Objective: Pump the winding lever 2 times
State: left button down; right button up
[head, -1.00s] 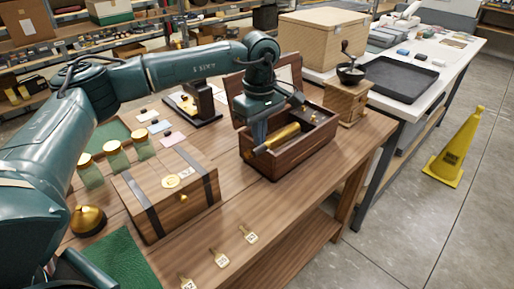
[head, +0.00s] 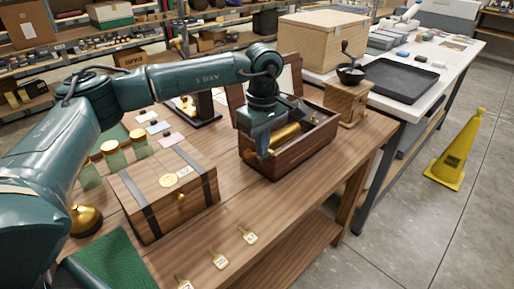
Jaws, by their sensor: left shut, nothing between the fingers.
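An open wooden music box (head: 290,160) stands on the table with its lid raised at the back. A brass cylinder (head: 288,134) lies inside it. My left gripper (head: 263,153) is shut and empty, pointing down at the box's left end, in front of the cylinder's left part. I cannot tell whether it touches anything there. I cannot make out the winding lever clearly; my gripper and wrist cover that end of the box. My right gripper is not in view.
A closed wooden chest (head: 168,192) with dark straps stands left of the music box. A coffee grinder (head: 347,100) stands close behind its right end. Glass jars, a brass bell (head: 86,220) and several tags lie around.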

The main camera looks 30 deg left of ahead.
aim_at(265, 157)
pick_arm(q)
jog(key=shift+f, duration=0.65)
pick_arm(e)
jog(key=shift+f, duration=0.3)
pick_arm(q)
jog(key=shift+d, duration=0.1)
